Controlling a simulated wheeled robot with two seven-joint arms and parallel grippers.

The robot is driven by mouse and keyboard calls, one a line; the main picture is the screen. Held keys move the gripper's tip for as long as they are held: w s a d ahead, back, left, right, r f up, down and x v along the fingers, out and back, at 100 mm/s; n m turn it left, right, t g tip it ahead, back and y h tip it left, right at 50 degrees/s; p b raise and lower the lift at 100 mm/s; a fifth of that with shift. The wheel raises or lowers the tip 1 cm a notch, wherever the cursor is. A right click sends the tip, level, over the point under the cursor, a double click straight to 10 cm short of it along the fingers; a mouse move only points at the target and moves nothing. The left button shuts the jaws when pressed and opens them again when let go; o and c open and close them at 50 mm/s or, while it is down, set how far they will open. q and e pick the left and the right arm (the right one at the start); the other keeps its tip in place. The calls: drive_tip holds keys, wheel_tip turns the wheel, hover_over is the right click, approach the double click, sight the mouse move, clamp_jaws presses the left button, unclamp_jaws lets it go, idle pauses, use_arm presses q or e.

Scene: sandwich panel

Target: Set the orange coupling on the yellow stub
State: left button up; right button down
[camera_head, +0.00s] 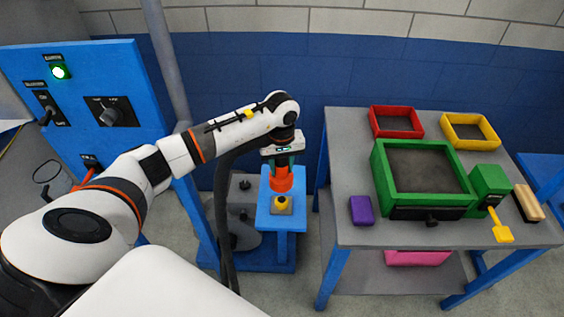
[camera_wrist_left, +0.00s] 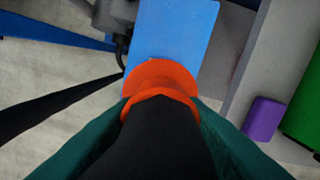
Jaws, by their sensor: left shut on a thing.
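The orange coupling (camera_head: 281,180) is held in my left gripper (camera_head: 282,166), whose fingers are shut on it. It hangs above the small blue stand (camera_head: 296,215). The yellow stub (camera_head: 281,202) stands on a grey plate on that stand, just below and in front of the coupling in the head view. I cannot tell the exact gap between them. In the left wrist view the coupling (camera_wrist_left: 160,75) shows as an orange flange between the green fingers, with a dark hose or body behind it. The stub is hidden there. My right gripper is not in view.
A blue panel (camera_head: 70,120) with a green lamp and switches stands at the left. A grey table (camera_head: 350,180) at the right holds a purple block (camera_head: 361,210), a green tray (camera_head: 378,165), and red and yellow trays. A dark hose hangs beside the stand.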

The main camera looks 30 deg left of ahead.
use_arm(q)
wheel_tip(320, 180, down, 3)
drive_tip(key=shift+w+r+b, duration=0.1)
drive_tip(key=shift+r+b, duration=0.1)
drive_tip(key=shift+b, duration=0.3)
drive_tip(key=shift+f+b, duration=3)
drive_tip(key=shift+f, duration=0.8)
drive_tip(key=shift+f+b, duration=0.55)
drive_tip(key=shift+b, duration=0.05)
drive_tip(key=o, duration=1.1)
drive_tip(key=shift+o, duration=0.2)
